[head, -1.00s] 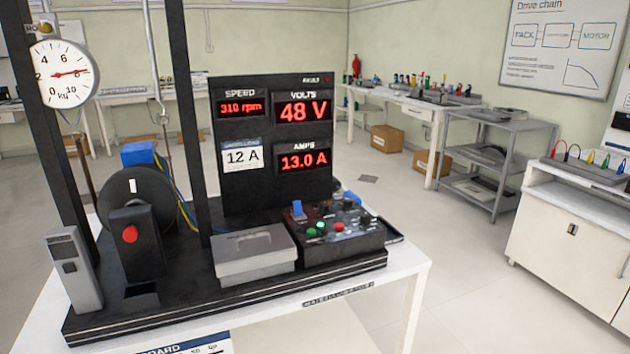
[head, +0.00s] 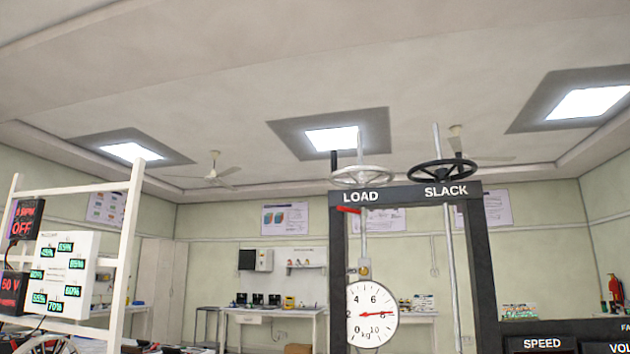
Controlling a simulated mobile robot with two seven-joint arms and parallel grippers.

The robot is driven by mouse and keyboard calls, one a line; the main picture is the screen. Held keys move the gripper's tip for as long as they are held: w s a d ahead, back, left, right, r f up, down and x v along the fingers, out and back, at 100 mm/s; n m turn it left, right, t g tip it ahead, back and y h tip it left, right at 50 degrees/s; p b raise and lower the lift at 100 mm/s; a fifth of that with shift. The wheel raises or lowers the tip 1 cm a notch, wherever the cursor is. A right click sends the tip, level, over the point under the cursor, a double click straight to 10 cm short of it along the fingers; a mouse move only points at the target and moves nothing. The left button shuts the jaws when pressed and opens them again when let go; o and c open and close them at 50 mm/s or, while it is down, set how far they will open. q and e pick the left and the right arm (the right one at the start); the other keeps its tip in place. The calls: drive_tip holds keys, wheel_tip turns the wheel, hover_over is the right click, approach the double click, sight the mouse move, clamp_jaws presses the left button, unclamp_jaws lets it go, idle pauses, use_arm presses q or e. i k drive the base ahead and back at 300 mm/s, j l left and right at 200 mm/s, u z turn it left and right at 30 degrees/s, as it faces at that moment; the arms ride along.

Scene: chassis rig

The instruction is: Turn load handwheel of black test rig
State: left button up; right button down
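The black test rig (head: 338,262) stands right of centre in the head view, with a crossbar lettered LOAD and SLACK. The load handwheel (head: 362,177) is a light grey spoked wheel above the LOAD lettering, on a vertical threaded rod. A black slack handwheel (head: 441,171) sits to its right above SLACK. A red piece (head: 348,209) shows at the bar's left, below the load handwheel. Neither of my grippers is in view.
A white frame (head: 133,245) with displays and a white panel (head: 64,272) stands at the left. The rig's dark display panel (head: 580,335) is at the lower right. Benches line the back wall. The space around both handwheels looks clear.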

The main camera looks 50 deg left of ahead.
sight(360, 180)
drive_tip(key=k+j, duration=0.15)
drive_tip(key=j, duration=0.25)
drive_tip(key=k+j+z, duration=0.15)
drive_tip(key=j, duration=0.25)
drive_tip(key=k+j, duration=0.1)
drive_tip(key=j, duration=0.25)
drive_tip(key=k+j+z, duration=0.15)
drive_tip(key=j, duration=0.25)
drive_tip(key=k+j, duration=0.15)
drive_tip(key=j, duration=0.2)
drive_tip(key=k+j+z, duration=0.15)
drive_tip(key=j, duration=0.2)
drive_tip(key=k+j+z, duration=0.1)
drive_tip(key=j, duration=0.3)
drive_tip(key=k+j+z, duration=0.1)
drive_tip(key=j, duration=0.25)
drive_tip(key=j+z, duration=0.1)
drive_tip(key=j, duration=0.4)
drive_tip(key=k+j+z, duration=0.15)
drive_tip(key=j, duration=0.4)
drive_tip(key=j+z, duration=0.1)
drive_tip(key=j, duration=0.4)
drive_tip(key=i+j+z, duration=0.1)
drive_tip(key=j+z, duration=0.2)
drive_tip(key=j, duration=1.3)
